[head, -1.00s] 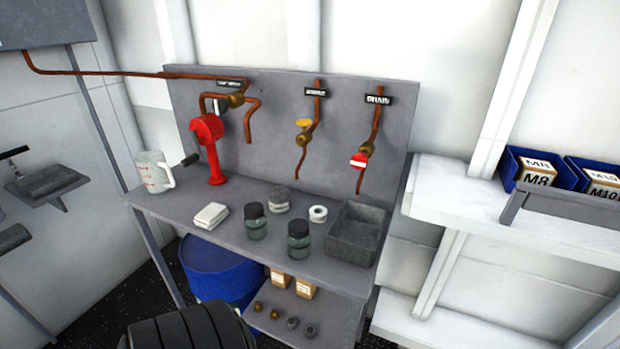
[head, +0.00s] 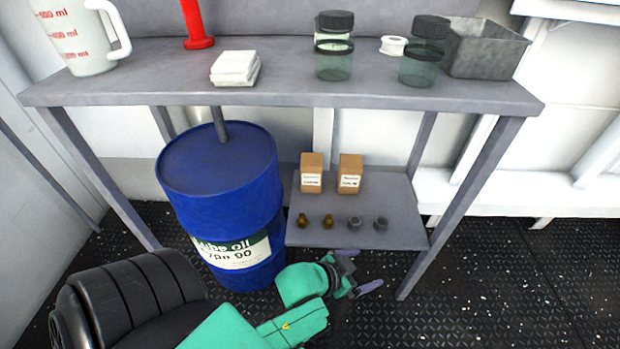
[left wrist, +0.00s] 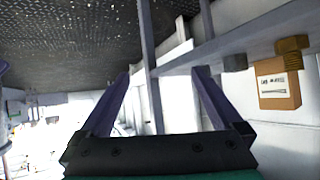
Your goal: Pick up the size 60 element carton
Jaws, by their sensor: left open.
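Two small brown cartons with white labels stand side by side on the lower shelf under the bench: a left carton (head: 311,173) and a right carton (head: 350,174). Their label text is too small to read, so I cannot tell which is size 60. My left gripper (head: 361,270) is open and empty, low in front of the shelf's front edge, apart from both cartons. In the left wrist view, which looks upside down, the open fingers (left wrist: 162,88) show with nothing between them. One carton (left wrist: 278,88) appears at the right, its label unreadable. My right gripper is not in view.
Two brass fittings (head: 315,221) and two grey fittings (head: 367,223) sit on the shelf (head: 410,228) in front of the cartons. A blue oil drum (head: 222,200) stands left of the shelf. The bench top (head: 290,88) overhangs it. Bench legs flank the space.

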